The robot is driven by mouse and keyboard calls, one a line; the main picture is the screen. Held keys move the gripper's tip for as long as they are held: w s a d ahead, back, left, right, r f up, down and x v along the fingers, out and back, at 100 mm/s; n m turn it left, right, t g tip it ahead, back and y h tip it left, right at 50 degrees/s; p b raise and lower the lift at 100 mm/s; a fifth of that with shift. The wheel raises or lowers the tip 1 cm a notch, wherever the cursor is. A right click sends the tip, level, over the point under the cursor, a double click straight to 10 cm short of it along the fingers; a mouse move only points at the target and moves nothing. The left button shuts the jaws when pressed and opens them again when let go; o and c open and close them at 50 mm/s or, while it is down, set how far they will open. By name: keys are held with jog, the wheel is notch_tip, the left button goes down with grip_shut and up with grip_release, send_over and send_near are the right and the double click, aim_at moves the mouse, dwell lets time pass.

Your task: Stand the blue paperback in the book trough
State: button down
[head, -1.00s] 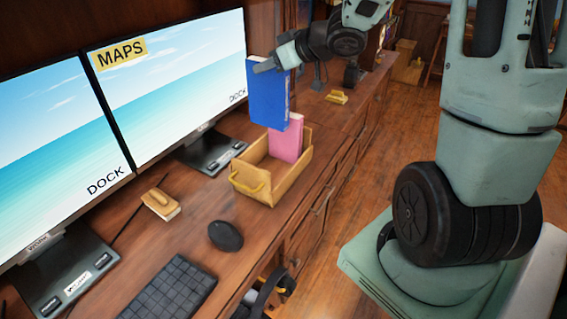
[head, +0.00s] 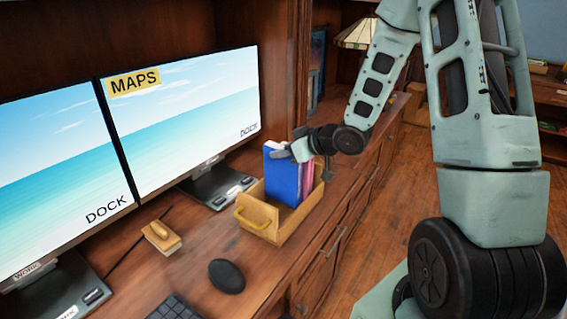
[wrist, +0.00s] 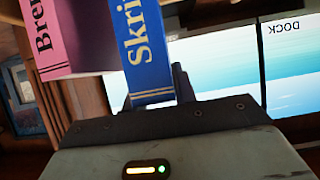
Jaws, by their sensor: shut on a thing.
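The blue paperback (head: 282,178) stands upright with its lower part inside the wooden book trough (head: 258,216) on the desk. My gripper (head: 287,153) is shut on the top of the blue paperback. A pink book (head: 308,178) stands in the trough right beside it, partly hidden behind it. In the wrist view, the blue paperback's spine (wrist: 145,55) with yellow lettering runs down to my gripper (wrist: 155,98), and the pink book (wrist: 62,35) is to its left. The trough's floor and the blue book's bottom edge are hidden.
A wooden-handled brush (head: 162,236), a black mouse (head: 227,276) and a keyboard (head: 175,308) lie in front. A lamp (head: 357,35) is at the back. The desk's right edge drops to the floor.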

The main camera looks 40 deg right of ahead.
aim_at(283, 161)
jog(key=shift+f, duration=1.45)
jog(key=shift+f, duration=0.2)
jog(key=c, duration=1.1)
grip_release()
jog(key=shift+r, duration=0.15)
